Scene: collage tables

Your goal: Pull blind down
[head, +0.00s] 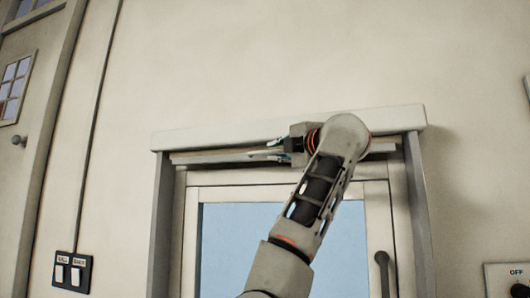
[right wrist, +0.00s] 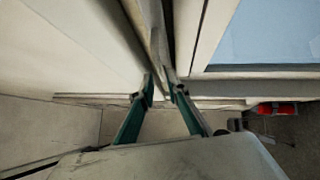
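The blind (head: 218,158) shows as a thin pale bar under the white head box (head: 200,136) across the top of the window; the pane below is uncovered. My right gripper (head: 272,149) is at the blind's bar, left of its middle, with its fingers pointing left in the head view. In the right wrist view, the two teal fingers of the gripper (right wrist: 160,82) come close together on either side of a pale bar (right wrist: 151,45). Whether they press on it is unclear. My right forearm hides the bar's right part. My left gripper is not in view.
Grey side frames (head: 421,215) flank the window, and a dark handle (head: 382,270) is on its right. A switch plate (head: 72,273) is at the lower left, and an OFF panel (head: 510,281) is at the lower right. A door (head: 30,90) stands at far left.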

